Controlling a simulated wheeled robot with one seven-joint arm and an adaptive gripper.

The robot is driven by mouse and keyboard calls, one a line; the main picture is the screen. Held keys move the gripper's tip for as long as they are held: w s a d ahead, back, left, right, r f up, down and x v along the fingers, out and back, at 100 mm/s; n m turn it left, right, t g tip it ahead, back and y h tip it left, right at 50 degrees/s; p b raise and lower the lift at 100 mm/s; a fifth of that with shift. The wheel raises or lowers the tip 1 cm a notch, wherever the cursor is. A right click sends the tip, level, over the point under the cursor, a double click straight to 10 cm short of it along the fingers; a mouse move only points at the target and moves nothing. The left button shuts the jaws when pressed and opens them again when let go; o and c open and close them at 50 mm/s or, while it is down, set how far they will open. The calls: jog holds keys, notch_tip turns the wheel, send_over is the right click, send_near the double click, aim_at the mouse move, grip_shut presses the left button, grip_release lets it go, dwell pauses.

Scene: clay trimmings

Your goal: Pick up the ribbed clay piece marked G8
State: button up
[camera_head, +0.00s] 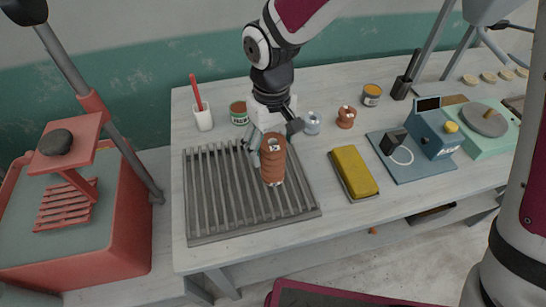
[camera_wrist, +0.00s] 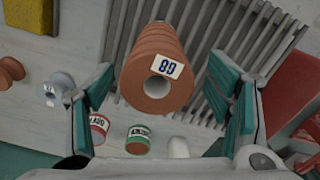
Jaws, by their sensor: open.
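My gripper (camera_head: 274,140) is open at the upper end of the piece. In the wrist view its two teal-padded fingers (camera_wrist: 161,85) stand on either side of the piece, with a gap on both sides. I cannot tell how far down the fingers reach.
A white cup with a red stick (camera_head: 203,118) and a labelled tin (camera_head: 239,113) stand behind the rack. A small grey-blue spool (camera_head: 312,123) and a brown spool (camera_head: 346,117) are to the right. A yellow block (camera_head: 354,170) lies right of the rack.

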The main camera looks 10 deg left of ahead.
jog(key=shift+d+f+p, duration=0.1)
jog(key=shift+f+p, duration=0.3)
jog(key=shift+f, duration=1.85)
jog(key=shift+w, duration=0.1)
grip_shut()
jog(key=shift+r, duration=0.15)
